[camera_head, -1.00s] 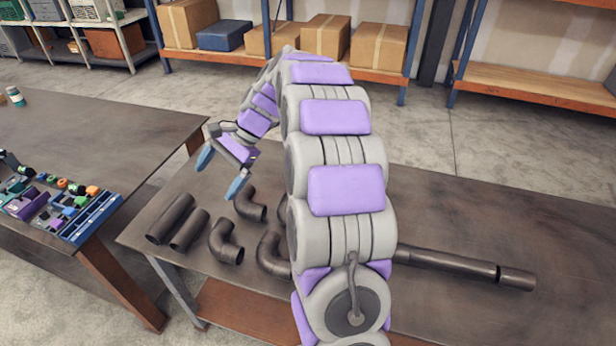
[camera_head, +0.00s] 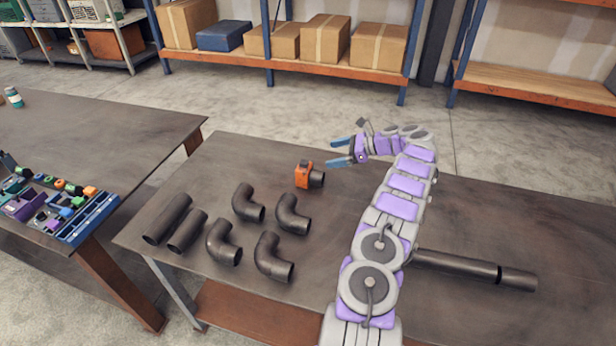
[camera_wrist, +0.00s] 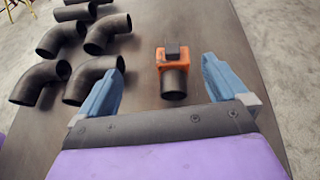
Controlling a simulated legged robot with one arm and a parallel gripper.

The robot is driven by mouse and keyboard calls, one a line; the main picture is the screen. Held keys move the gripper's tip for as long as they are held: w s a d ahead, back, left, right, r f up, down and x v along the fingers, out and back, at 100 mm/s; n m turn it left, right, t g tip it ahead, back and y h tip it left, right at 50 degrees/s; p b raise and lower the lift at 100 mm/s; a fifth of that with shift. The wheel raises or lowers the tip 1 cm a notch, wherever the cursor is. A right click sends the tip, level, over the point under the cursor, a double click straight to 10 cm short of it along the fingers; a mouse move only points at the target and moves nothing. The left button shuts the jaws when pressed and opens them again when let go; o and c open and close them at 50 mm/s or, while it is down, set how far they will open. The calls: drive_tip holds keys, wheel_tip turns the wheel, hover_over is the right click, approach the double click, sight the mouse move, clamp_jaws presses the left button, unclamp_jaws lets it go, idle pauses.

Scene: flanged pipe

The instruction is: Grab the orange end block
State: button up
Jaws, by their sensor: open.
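The orange end block (camera_head: 304,174) stands on the dark table near its back edge, with a short dark pipe stub (camera_head: 317,179) at its right. In the wrist view the orange end block (camera_wrist: 173,57) lies ahead between the finger lines, with a black square piece on it and the pipe stub (camera_wrist: 174,83) facing me. My gripper (camera_head: 335,151) is open and empty, to the right of the block and apart from it. In the wrist view both blue fingers of my gripper (camera_wrist: 161,72) are spread wide. The block's underside is hidden.
Several dark pipe elbows (camera_head: 292,214) and two straight pipes (camera_head: 168,219) lie left and in front of the block. A long pipe (camera_head: 455,263) lies at the right. A side table (camera_head: 110,130) holds a blue tray (camera_head: 92,219). The table's back right is clear.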

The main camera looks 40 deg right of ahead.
drive_tip(key=m, duration=0.2)
approach(308, 165)
drive_tip(key=shift+t+h, duration=0.3)
drive_tip(key=shift+h, duration=0.1)
drive_tip(key=w+a+f+b, duration=0.2)
drive_tip(key=w+f, duration=0.1)
drive_tip(key=shift+r+b+x, duration=0.2)
drive_tip(key=shift+b+x, duration=0.4)
drive_tip(key=shift+x, duration=0.85)
drive_tip(key=shift+r+b+x, duration=0.2)
drive_tip(key=shift+b+x, duration=0.35)
drive_tip(key=shift+x, duration=0.85)
drive_tip(key=shift+w+a+r, duration=0.1)
drive_tip(key=shift+a+r, duration=0.05)
clamp_jaws()
